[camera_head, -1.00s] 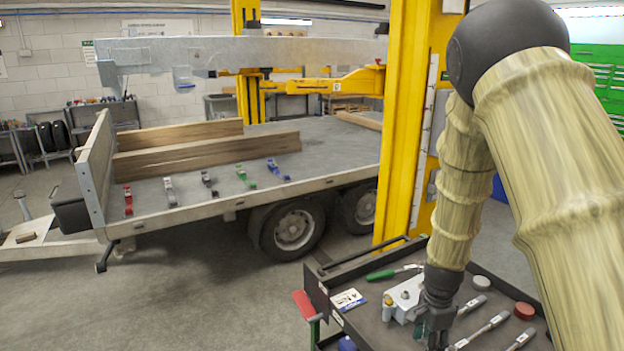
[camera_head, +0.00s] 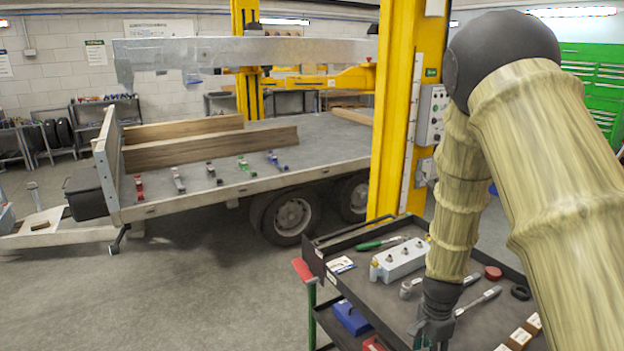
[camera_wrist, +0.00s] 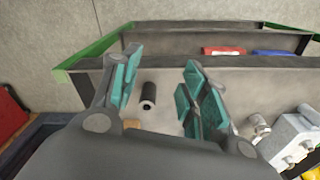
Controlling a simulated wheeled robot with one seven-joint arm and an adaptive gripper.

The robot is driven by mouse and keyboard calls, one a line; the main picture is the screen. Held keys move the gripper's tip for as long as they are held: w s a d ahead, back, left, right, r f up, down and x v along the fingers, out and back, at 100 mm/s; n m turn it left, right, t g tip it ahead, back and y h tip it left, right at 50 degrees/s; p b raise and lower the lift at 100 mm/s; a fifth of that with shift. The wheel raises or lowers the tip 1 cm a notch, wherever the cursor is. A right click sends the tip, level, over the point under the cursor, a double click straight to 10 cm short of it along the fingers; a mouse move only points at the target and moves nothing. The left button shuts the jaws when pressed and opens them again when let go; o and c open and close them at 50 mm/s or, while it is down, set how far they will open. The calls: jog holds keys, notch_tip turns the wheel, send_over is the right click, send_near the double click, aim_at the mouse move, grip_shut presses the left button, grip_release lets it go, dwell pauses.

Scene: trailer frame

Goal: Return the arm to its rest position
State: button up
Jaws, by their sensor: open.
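My gripper (camera_head: 432,336) hangs over the front part of the dark tool cart (camera_head: 350,238) in the head view, with its lower end cut by the picture edge. My arm comes down to it from the upper right. In the wrist view my gripper (camera_wrist: 160,92) shows two teal-padded fingers spread apart with nothing held between them. A small black cylinder (camera_wrist: 148,96) shows beyond the gap between the fingers, on the cart surface. How high the fingers are above it, I cannot tell.
A pale block with knobs (camera_head: 401,261), a green-handled tool (camera_head: 370,244), a red round piece (camera_head: 493,272) and a black ring (camera_head: 521,293) lie on the cart top. A blue box (camera_head: 351,317) is on the lower shelf. A yellow lift post (camera_head: 395,120) and flatbed trailer (camera_head: 330,150) stand behind.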

jog(key=s+a+f+n, duration=0.1)
jog(key=s+f+n, duration=0.6)
jog(key=s+f, duration=0.85)
jog(key=s+a+f+n, duration=0.2)
jog(key=s+f+n, duration=0.1)
jog(key=s, duration=0.5)
jog(key=s+a+f+n, duration=0.3)
jog(key=s+n, duration=0.1)
jog(key=s, duration=0.5)
jog(key=shift+a+f+n+y, duration=0.15)
jog(key=shift+f+n+y, duration=0.15)
jog(key=shift+f, duration=0.05)
